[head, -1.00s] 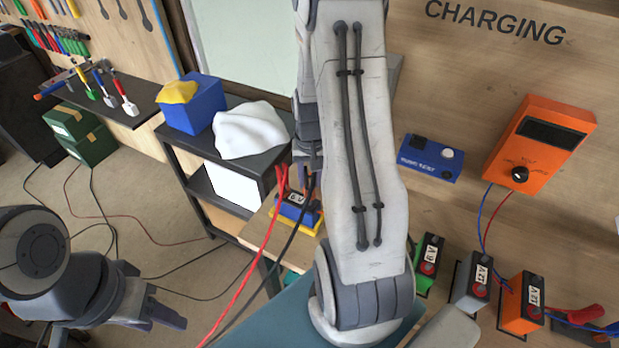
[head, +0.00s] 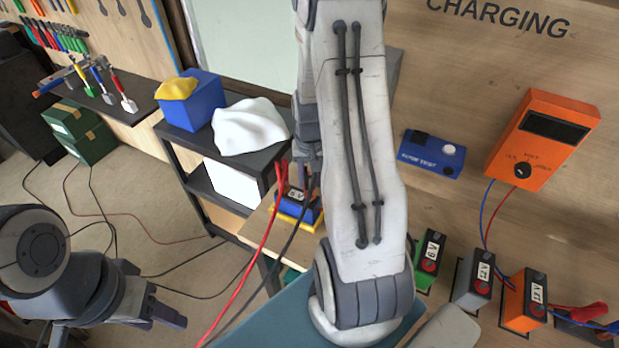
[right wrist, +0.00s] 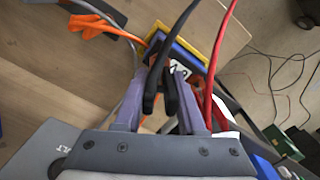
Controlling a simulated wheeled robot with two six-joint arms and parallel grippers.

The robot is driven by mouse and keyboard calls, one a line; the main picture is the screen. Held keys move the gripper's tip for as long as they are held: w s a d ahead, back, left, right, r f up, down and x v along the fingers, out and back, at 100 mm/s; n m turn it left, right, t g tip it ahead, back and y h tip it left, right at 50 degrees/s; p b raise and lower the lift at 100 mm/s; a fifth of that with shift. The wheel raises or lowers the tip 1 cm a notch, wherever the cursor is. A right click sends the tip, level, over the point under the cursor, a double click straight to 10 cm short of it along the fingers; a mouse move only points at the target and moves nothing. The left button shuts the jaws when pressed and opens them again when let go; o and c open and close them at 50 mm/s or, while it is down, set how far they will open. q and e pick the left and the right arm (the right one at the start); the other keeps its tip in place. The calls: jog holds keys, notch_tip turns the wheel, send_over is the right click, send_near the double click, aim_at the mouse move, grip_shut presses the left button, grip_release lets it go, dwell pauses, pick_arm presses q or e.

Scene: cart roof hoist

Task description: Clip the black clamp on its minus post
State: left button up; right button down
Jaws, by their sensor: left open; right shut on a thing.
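The blue battery (head: 292,209) with a white label stands on a yellow-edged base (head: 288,221) at the middle of the head view. It also shows in the right wrist view (right wrist: 190,57), partly behind my fingers. My right gripper (right wrist: 167,82) is shut on the black clamp (right wrist: 169,97), right at the near side of the battery. The black cable (right wrist: 181,35) runs up from it. A red cable (head: 265,245) reaches the battery beside it. The clamp's jaws and the minus post are hidden, so contact cannot be told. My left gripper (head: 160,312) is open and empty at lower left.
A dark shelf cart (head: 240,172) with a blue box (head: 190,102) and white cloth (head: 250,127) stands behind the battery. Several other batteries and an orange meter (head: 541,140) are at right.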

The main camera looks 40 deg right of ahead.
jog(key=shift+f+b, duration=0.5)
jog(key=shift+f, duration=0.3)
jog(key=shift+c, duration=2.1)
grip_release()
jog(key=shift+r, duration=0.1)
notch_tip(320, 180, up, 9)
jog(key=shift+r+b, duration=0.1)
jog(key=shift+b, duration=0.9)
jog(key=shift+r, duration=0.6)
jog(key=shift+a, duration=0.1)
